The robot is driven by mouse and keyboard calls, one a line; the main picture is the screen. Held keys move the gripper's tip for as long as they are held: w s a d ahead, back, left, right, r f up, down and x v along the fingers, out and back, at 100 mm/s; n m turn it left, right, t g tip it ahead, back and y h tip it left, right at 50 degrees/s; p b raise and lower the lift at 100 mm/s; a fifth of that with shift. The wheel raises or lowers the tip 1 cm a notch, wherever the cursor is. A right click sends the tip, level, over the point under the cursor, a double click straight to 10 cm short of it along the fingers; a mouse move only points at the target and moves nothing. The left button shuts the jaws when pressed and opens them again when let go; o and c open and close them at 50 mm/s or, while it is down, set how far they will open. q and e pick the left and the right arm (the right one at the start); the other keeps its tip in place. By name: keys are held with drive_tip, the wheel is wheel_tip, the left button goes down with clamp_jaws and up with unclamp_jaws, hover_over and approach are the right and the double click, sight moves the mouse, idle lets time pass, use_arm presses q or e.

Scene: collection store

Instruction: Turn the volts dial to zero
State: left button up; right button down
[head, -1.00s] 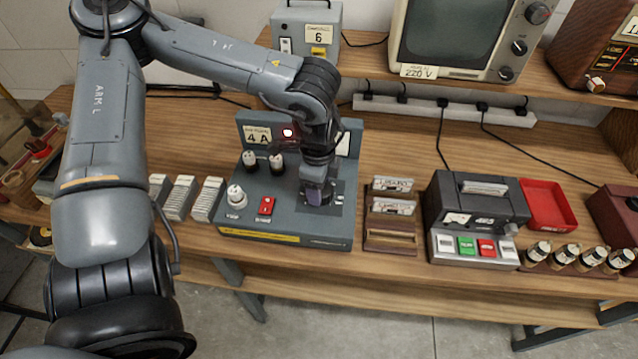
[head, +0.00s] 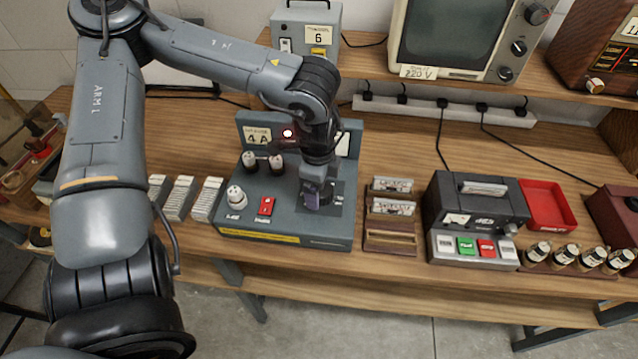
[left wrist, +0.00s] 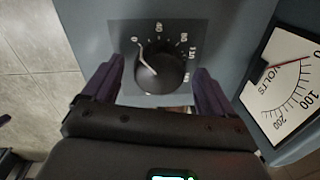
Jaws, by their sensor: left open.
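The volts dial (left wrist: 160,72) is a round black knob on a dark scale plate in the left wrist view. Its white pointer line is directed up and left, at or very close to the 0 mark. My left gripper (left wrist: 156,92) is open, with one purplish finger on each side of the knob; I cannot tell whether they touch it. The VOLTS meter (left wrist: 283,85) has a red needle close to its 0 end. In the head view, my left gripper (head: 319,194) points down over the grey console (head: 290,222) and hides the dial.
On the console, a white knob (head: 236,197), a red switch (head: 266,206) and two dark, white-topped knobs (head: 249,161) stand left of the gripper. A wooden card rack (head: 389,247) and a grey button machine (head: 478,215) stand to the right.

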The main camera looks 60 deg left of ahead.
use_arm(q)
wheel_tip(320, 180, up, 10)
drive_tip(key=p, duration=0.2)
drive_tip(key=shift+s+d+r, duration=0.25)
drive_tip(key=shift+d, duration=0.05)
idle(0.4)
